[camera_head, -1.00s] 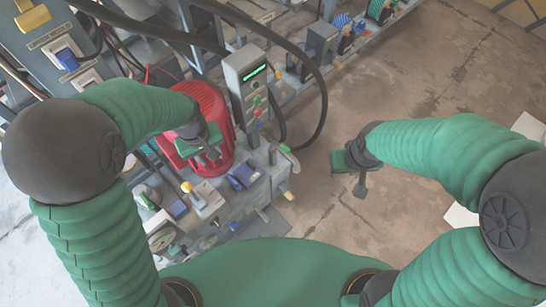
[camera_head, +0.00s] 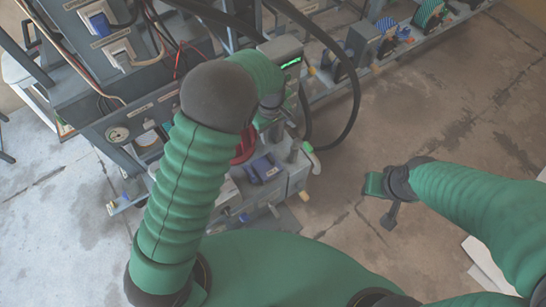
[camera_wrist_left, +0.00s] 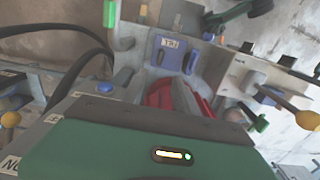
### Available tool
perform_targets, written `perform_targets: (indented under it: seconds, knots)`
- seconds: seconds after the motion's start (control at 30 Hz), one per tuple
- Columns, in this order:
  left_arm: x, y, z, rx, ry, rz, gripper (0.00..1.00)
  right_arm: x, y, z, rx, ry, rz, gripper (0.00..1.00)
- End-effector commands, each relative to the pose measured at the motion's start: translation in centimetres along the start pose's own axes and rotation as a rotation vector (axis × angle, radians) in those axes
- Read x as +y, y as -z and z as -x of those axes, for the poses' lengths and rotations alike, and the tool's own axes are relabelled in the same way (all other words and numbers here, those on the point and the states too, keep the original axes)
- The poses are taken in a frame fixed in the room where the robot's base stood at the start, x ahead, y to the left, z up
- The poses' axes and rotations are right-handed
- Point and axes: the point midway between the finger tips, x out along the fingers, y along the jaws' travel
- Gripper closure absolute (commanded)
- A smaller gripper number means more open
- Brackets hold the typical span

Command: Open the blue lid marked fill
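The blue lid (camera_head: 265,168) sits on the grey bench-like machine, just right of my left forearm in the head view. In the left wrist view the same blue lid (camera_wrist_left: 169,54) shows near the top middle with its label upside down, and it looks closed. My left gripper (camera_head: 282,115) is above and behind the lid, apart from it, and largely hidden by its own arm. My right gripper (camera_head: 382,200) hangs over bare floor at the right, far from the lid, holding nothing visible.
A red rounded housing (camera_head: 243,150) is mostly hidden behind my left arm. A grey control post (camera_head: 283,60) with a green display and thick black hoses (camera_head: 350,105) stand near the left gripper. The floor (camera_head: 440,120) at the right is open.

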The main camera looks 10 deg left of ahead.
Motion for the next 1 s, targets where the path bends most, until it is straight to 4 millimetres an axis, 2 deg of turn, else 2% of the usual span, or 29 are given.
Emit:
perform_targets:
  seconds: [0.17, 0.6, 0.8, 1.0]
  knots:
    - [-0.1, 0.0, -2.9, -0.001, 0.003, 0.002, 0.65, 0.0, -0.3, -1.1, 0.000, 0.000, 0.000, 0.65]
    - [-0.1, 0.0, -14.1, -0.001, 0.002, 0.001, 0.65, 0.0, -1.1, -5.2, -0.001, 0.000, 0.000, 0.65]
    - [0.0, 0.0, -16.5, 0.000, 0.000, 0.002, 0.65, 0.0, -1.3, -5.9, -0.001, 0.000, 0.000, 0.65]
    - [0.0, 0.0, -16.7, 0.000, -0.001, 0.001, 0.65, 0.0, -1.3, -5.8, -0.001, 0.000, 0.000, 0.65]
